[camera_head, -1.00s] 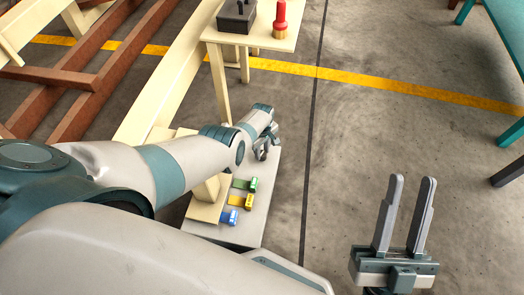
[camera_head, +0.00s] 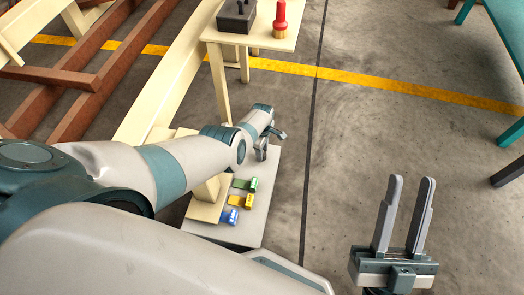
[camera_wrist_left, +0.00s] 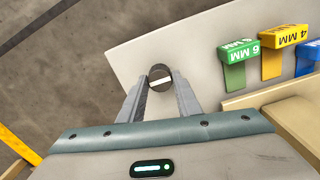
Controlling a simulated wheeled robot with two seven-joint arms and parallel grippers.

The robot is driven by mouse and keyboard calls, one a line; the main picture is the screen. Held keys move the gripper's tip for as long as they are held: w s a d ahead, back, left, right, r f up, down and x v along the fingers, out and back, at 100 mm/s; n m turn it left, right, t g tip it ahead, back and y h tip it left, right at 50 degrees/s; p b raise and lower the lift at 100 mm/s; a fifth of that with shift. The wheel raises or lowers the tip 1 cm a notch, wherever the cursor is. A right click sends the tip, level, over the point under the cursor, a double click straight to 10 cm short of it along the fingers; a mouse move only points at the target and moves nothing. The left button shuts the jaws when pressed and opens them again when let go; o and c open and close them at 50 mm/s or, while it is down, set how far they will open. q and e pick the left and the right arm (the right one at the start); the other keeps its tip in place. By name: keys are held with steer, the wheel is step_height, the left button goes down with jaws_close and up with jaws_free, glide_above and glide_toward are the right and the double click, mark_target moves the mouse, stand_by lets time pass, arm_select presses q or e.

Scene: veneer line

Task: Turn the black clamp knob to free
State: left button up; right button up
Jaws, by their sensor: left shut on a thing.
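The black clamp knob (camera_wrist_left: 160,76) shows in the left wrist view as a round dark knob with a white line across its top. The line lies nearly level in that view, tilted slightly. My left gripper (camera_wrist_left: 159,84) is shut on the knob, one finger on each side. In the head view my left gripper (camera_head: 268,145) is over the far end of the grey plate (camera_head: 262,195), and the knob cannot be made out there. My right gripper (camera_head: 408,210) is open and empty, with its fingers apart over the floor.
Green (camera_wrist_left: 237,65), yellow (camera_wrist_left: 283,38) and blue (camera_wrist_left: 308,55) tabs stand in a row on the plate; the green reads 6 MM and the yellow 4 MM. A cream table (camera_head: 265,42) holds a dark box (camera_head: 237,17) and a red-handled brush (camera_head: 280,15).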

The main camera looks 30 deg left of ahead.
arm_select(q)
steer(key=o, duration=1.1)
steer(key=shift+c, duration=0.2)
steer(key=shift+r, duration=0.2)
